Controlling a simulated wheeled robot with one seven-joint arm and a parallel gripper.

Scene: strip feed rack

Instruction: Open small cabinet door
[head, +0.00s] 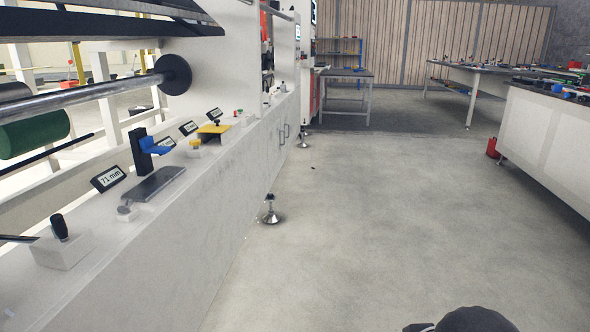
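The white cabinet (215,185) runs along the left side, under the machine's ledge. Two small vertical bar handles (283,133) are on its front, far along toward the back. The door panels around them are seen at a steep angle and look shut, flush with the front. Their seams are too faint to tell which is the small door. My gripper is not in view.
A levelling foot (269,211) stands on the floor at the cabinet's base. A white workbench (550,130) with a red bin (493,147) beside it is at the right. A grey table (346,80) stands at the back. The concrete floor (380,200) between is clear.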

